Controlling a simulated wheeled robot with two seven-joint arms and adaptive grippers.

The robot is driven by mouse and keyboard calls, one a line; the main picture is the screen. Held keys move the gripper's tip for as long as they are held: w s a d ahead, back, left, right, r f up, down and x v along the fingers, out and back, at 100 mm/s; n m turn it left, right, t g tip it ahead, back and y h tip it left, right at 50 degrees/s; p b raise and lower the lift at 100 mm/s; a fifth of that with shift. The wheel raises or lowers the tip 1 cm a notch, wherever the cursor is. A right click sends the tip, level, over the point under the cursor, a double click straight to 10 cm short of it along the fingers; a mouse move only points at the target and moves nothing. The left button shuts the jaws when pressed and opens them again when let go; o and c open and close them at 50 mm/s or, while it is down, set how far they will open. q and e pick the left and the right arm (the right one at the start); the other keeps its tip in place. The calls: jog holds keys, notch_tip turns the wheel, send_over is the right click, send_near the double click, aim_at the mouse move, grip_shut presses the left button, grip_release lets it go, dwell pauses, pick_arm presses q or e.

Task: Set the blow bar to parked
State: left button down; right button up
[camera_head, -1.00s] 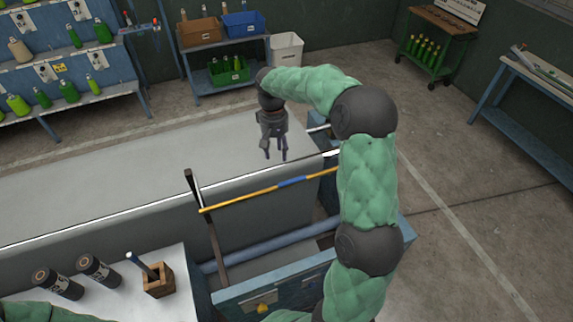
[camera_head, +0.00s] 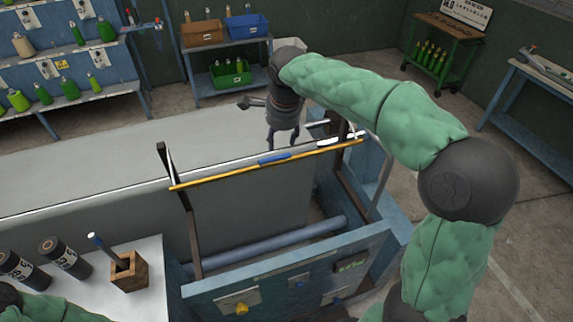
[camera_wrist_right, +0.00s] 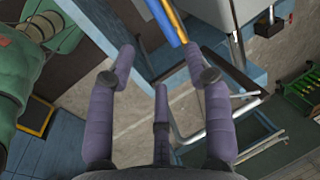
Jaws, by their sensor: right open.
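The blow bar (camera_head: 222,173) is a thin yellow bar with a blue sleeve near its middle. It runs across between two dark uprights, above the grey bed's front edge. Its yellow and blue part also shows at the top of the right wrist view (camera_wrist_right: 166,18). My right gripper (camera_head: 283,147) points down just behind the blue sleeve, fingers spread and empty. In the right wrist view its purple fingers (camera_wrist_right: 160,70) are apart, with the bar passing beyond them; whether they touch it I cannot tell. My left gripper is out of frame; only a bit of green arm shows lower left.
A blue frame (camera_head: 290,268) with a yellow knob (camera_head: 241,309) stands below the bar. A white bench (camera_head: 150,300) at lower left holds dark cylinders (camera_head: 64,257) and a wooden holder (camera_head: 130,275). The grey bed (camera_head: 90,170) is clear behind the bar.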

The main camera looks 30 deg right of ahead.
aim_at(276, 159)
jog(key=x, duration=1)
jog(key=shift+w+f, duration=0.1)
jog(key=shift+f, duration=0.3)
jog(key=shift+r, duration=0.15)
grip_shut()
